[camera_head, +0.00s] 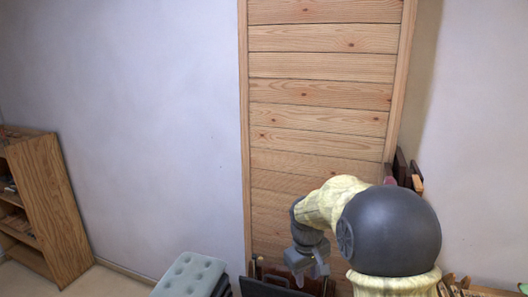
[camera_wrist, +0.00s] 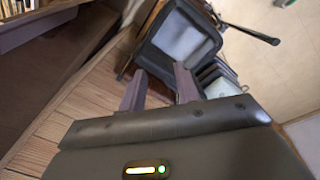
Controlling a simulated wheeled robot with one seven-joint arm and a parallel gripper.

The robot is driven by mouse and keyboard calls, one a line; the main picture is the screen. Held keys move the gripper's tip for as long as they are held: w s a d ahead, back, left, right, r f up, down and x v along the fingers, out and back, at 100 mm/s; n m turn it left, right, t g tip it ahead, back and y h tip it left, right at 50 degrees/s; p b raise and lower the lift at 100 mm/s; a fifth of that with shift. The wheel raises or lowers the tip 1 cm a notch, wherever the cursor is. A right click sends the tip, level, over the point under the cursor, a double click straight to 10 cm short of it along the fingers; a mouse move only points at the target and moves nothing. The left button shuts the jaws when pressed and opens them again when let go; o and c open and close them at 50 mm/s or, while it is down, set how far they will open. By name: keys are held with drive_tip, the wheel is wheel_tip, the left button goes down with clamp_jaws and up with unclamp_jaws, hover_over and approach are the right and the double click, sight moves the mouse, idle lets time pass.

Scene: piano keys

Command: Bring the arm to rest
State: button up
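My arm (camera_head: 335,200) rises at the lower right of the head view, bent over with its end pointing down. My gripper (camera_head: 308,268) hangs in front of the lower part of the wooden panel. In the wrist view my gripper (camera_wrist: 159,70) shows two purplish-grey fingers standing clearly apart, with nothing between them. A dark, frame-like object with a light grey panel (camera_wrist: 182,42) lies beyond the fingertips; the gap to it is hard to judge.
A plank panel (camera_head: 320,95) stands behind the arm. A wooden bookshelf (camera_head: 50,205) is at left, and a tufted grey-green seat (camera_head: 190,276) is at bottom centre. A dark object (camera_head: 265,288) sits below my gripper. In the wrist view, bare floor (camera_wrist: 285,75) lies at right.

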drive_tip(key=s+d+f+m, duration=0.1)
drive_tip(key=s+d+m, duration=0.1)
drive_tip(key=s, duration=0.7)
drive_tip(key=s+d+f+m+t, duration=0.1)
drive_tip(key=s+d+f+m, duration=0.1)
drive_tip(key=s, duration=0.7)
drive_tip(key=shift+s+f+m+t+y, duration=0.3)
drive_tip(key=shift+m+y, duration=0.1)
drive_tip(key=shift+m, duration=0.5)
